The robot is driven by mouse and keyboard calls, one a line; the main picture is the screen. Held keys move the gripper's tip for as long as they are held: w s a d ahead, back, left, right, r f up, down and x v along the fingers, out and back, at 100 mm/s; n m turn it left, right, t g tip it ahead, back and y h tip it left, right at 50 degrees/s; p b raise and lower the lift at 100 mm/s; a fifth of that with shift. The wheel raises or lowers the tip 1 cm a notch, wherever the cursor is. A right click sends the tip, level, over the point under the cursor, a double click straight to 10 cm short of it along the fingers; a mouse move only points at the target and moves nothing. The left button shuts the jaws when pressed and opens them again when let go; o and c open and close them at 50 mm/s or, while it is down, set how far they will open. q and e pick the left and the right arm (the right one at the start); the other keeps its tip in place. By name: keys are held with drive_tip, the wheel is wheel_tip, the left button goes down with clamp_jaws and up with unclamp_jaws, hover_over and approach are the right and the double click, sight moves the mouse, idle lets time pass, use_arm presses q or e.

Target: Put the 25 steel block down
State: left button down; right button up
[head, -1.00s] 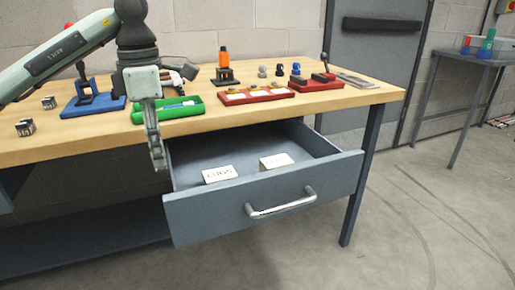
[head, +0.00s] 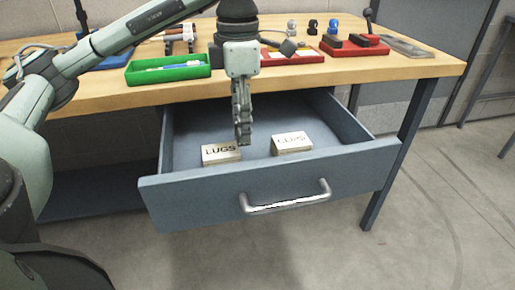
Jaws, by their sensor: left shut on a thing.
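My left gripper (head: 243,135) points down over the open drawer of the workbench, between the two labelled blocks in the picture. It is shut on the 25 steel block, which its fingers hide almost wholly; no number can be read. The grey-blue drawer (head: 255,192) is pulled out and has a bright bar handle (head: 288,197). A pale box marked LUGS (head: 221,154) sits inside on the left, just left of the fingertips. A second pale box with a blurred label (head: 291,143) sits to the right. My right gripper is not in view.
The wooden bench top (head: 330,74) lies behind the drawer. A green tray (head: 168,70), a red tray (head: 290,56) and a red-based fixture (head: 354,46) stand on it. Bare drawer floor shows around the boxes.

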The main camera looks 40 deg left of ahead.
use_arm(q)
drive_tip(key=d, duration=0.1)
drive_tip(key=d+f, duration=0.2)
drive_tip(key=shift+w, duration=0.35)
wheel_tip(320, 180, down, 4)
drive_tip(key=shift+r, duration=0.15)
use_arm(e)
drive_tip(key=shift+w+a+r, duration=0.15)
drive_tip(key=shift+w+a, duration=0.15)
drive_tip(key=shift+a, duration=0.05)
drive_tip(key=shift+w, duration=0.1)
use_arm(q)
drive_tip(key=shift+f, duration=0.25)
drive_tip(key=c, duration=1)
unclamp_jaws()
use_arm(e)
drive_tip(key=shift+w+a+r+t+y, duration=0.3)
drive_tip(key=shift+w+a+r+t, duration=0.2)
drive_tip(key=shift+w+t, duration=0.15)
